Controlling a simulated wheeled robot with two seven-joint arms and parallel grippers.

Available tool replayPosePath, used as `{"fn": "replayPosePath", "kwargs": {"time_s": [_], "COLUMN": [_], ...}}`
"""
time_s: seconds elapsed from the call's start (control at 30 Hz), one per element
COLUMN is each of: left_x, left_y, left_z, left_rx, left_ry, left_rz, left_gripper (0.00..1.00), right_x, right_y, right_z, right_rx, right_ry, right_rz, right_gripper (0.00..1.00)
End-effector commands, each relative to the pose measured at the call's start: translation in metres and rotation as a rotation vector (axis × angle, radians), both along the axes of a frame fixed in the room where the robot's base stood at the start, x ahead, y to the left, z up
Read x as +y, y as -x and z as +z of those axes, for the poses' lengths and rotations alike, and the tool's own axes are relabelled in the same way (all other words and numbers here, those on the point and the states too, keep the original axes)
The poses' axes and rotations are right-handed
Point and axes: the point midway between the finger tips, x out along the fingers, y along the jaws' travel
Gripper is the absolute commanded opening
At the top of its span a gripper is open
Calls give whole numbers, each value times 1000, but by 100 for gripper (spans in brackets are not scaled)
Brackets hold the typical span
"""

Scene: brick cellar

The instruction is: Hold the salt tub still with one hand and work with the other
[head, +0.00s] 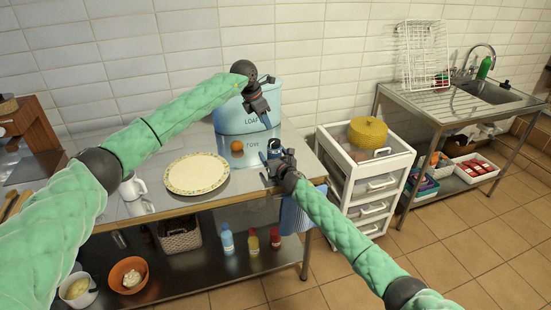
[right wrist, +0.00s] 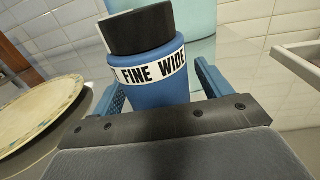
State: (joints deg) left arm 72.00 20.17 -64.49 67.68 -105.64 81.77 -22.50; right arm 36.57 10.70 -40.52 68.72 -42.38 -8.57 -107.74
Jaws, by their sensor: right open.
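The salt tub is a small blue tub with a black lid and a white band reading "FINE WIDE" in the right wrist view (right wrist: 150,88). It stands upright on the steel table in front of the large pale blue bins. My right gripper (head: 272,165) is open, with one blue finger on each side of the tub; I cannot tell whether they touch it. My left gripper (head: 267,120) hangs above and slightly left of the tub, apart from it, in front of the upper bin. Whether its jaws are open cannot be made out.
A patterned plate (head: 197,174) lies left of the tub on the table (head: 222,197). An orange (head: 237,146) is before the pale blue bins (head: 231,118). A white mug (head: 132,187) stands further left. A white drawer cart (head: 372,190) is beyond the table's right edge.

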Motion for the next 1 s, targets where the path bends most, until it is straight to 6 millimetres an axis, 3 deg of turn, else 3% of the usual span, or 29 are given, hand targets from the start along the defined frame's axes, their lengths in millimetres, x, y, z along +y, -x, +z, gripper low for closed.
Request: {"fn": "replayPosePath", "kwargs": {"time_s": [0.3, 0.6, 1.0], "left_x": [0, 0, 0], "left_y": [0, 0, 0], "left_z": [0, 0, 0], "left_rx": [0, 0, 0], "left_ry": [0, 0, 0], "left_rz": [0, 0, 0], "left_gripper": [36, 36, 36], "right_x": [1, 1, 1], "right_y": [-2, -2, -2], "right_z": [0, 0, 0], "right_rx": [0, 0, 0], "right_ry": [0, 0, 0], "right_rz": [0, 0, 0], "right_gripper": [77, 26, 26]}}
